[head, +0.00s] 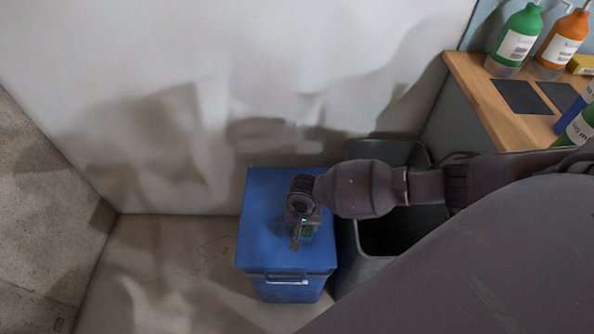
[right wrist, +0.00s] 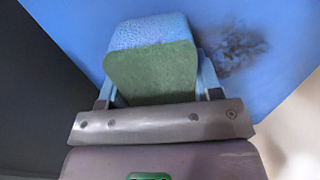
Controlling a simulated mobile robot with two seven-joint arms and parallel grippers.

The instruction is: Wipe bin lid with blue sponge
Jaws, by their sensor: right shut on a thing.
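The blue bin (head: 285,285) stands on the floor against the wall, its flat blue lid (head: 262,200) closed, with a handle on the front. My right gripper (head: 300,232) is over the lid, pointing down. In the right wrist view the gripper (right wrist: 155,92) is shut on the sponge (right wrist: 152,70), which has a light blue speckled side and a green side. The sponge is at the lid; whether it touches cannot be told. A dark smudge (right wrist: 240,48) marks the blue lid (right wrist: 275,75) beside the sponge. My left gripper is not in view.
An open dark grey bin (head: 385,232) stands just right of the blue bin. A wooden counter (head: 480,80) at the upper right holds a green bottle (head: 517,40), an orange bottle (head: 563,42) and other items. The floor left of the blue bin is clear.

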